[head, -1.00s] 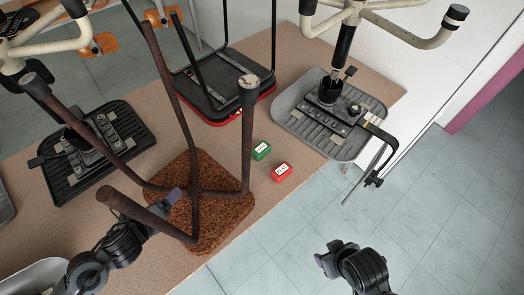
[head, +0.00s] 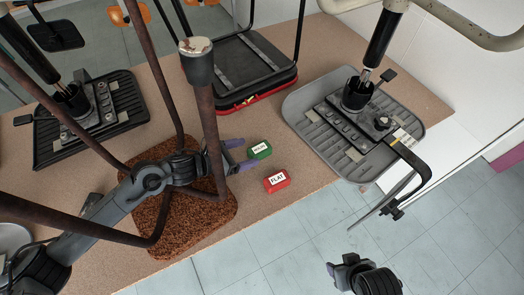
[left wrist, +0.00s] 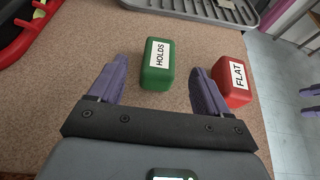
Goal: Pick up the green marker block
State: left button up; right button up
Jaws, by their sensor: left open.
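The green marker block (head: 260,150) lies on the brown tabletop, and in the left wrist view the green block (left wrist: 157,64) carries a white label reading HOLDS. My left gripper (head: 238,155) is open just left of it in the head view. In the left wrist view its purple fingertips (left wrist: 152,75) are spread to either side of the block's near end, with the block a little ahead. My right gripper (head: 336,268) is over the floor at the lower right. Whether it is open or shut does not show.
A red block (head: 277,181) labelled FLAT sits close beside the green one; in the left wrist view it (left wrist: 232,82) is near the right finger. An upturned brown seat (head: 180,235) with dark legs surrounds my left arm. A grey chair pan (head: 410,115) stands to the right.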

aim_at(256, 150)
pick_arm(q)
jog(key=shift+x, duration=1)
jog(key=shift+b+x, duration=0.75)
jog(key=shift+x, duration=1.9)
jog(key=shift+a+f, duration=0.1)
jog(key=c, duration=1.1)
